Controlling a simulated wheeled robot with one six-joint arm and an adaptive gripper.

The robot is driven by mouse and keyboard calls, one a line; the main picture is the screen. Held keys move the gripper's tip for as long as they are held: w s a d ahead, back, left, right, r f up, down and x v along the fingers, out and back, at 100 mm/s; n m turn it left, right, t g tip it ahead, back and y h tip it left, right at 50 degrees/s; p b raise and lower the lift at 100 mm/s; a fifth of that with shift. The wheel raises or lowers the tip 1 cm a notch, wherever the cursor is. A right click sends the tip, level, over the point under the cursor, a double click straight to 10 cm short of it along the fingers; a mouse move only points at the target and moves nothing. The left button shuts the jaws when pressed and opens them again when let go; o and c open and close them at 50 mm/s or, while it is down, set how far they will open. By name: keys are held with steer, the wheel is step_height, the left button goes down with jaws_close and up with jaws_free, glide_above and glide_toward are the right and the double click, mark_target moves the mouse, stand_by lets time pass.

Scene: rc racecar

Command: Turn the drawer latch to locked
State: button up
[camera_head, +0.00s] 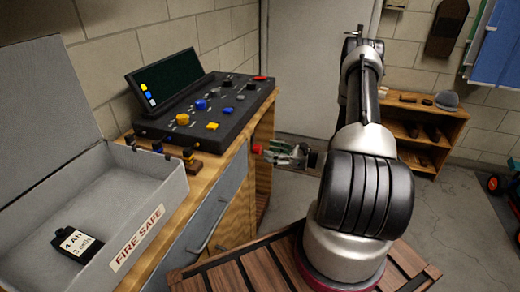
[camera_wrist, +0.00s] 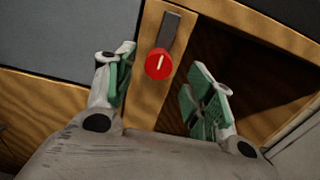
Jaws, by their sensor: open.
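The drawer latch is a round red knob (camera_wrist: 158,64) with a pale line across its face, on a wooden strip of the cabinet front. In the wrist view the line stands near upright, tilted slightly. A dark grey bar sits just above the knob. The knob also shows in the head view (camera_head: 257,149) at the side of the wooden cabinet. My gripper (camera_wrist: 162,90) has its green-padded fingers spread on either side of the knob, apart from it and empty. In the head view my gripper (camera_head: 284,153) is just right of the knob, partly blurred against the background.
A grey drawer front (camera_head: 217,211) with a handle is on the cabinet. A control console (camera_head: 215,105) and an open fire-safe box (camera_head: 150,232) stand on top. An open cubby (camera_wrist: 240,75) lies right of the knob. A wooden shelf (camera_head: 421,121) stands at the back.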

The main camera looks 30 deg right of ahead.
steer(key=x, duration=0.4)
steer(key=shift+w+a, duration=0.3)
steer(key=c, duration=1)
